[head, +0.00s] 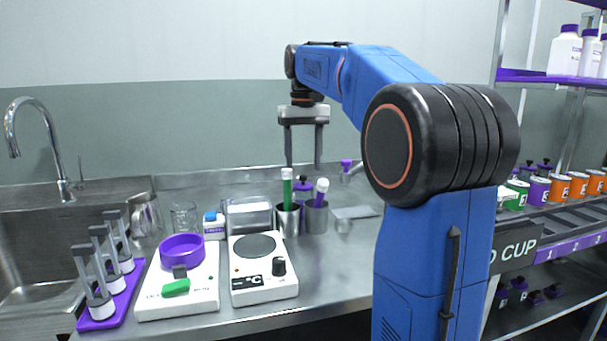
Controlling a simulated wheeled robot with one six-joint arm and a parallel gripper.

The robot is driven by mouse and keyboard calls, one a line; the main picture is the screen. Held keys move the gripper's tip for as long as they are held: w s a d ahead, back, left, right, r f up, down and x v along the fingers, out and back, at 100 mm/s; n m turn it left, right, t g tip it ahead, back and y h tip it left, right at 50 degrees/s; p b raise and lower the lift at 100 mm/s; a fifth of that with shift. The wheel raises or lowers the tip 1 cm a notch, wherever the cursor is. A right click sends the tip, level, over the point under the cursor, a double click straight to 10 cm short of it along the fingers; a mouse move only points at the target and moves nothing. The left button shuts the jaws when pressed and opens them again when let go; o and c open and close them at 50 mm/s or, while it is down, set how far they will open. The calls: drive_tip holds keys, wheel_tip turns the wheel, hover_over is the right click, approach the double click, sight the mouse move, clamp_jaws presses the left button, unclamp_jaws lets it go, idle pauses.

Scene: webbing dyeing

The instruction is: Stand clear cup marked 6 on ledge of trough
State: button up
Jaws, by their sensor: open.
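My gripper (303,165) is open and empty, pointing down above the back of the steel counter. A clear glass beaker (184,218) stands farther left. A long metal trough-like rack (572,229) with purple numbered labels is at the right, partly hidden behind my arm. I cannot make out for certain which part is the trough's ledge.
Metal holders (316,218) with green and purple markers stand below my gripper. A hotplate (262,284), a white device with a purple ring (180,291) and a sink (40,240) lie left. Orange, green and purple tins (558,187) line the right rack under a shelf of bottles.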

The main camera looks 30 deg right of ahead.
sight(303, 199)
drive_tip(key=shift+r+n, duration=0.3)
drive_tip(key=shift+n, duration=0.3)
drive_tip(key=n, duration=0.2)
drive_tip(key=r+n, duration=0.1)
drive_tip(key=n, duration=0.1)
drive_tip(key=shift+w+r+n, duration=0.1)
drive_tip(key=shift+n, duration=0.2)
drive_tip(key=n, duration=0.2)
drive_tip(key=r+n, duration=0.1)
drive_tip(key=n, duration=0.2)
drive_tip(key=shift+r, duration=0.1)
drive_tip(key=n, duration=0.2)
drive_tip(key=r+n, duration=0.1)
drive_tip(key=n, duration=0.2)
drive_tip(key=shift+w+d+r, duration=0.1)
wheel_tip(303, 199, down, 16)
drive_tip(key=n, duration=0.6)
drive_tip(key=shift+n, duration=0.3)
drive_tip(key=c, duration=0.9)
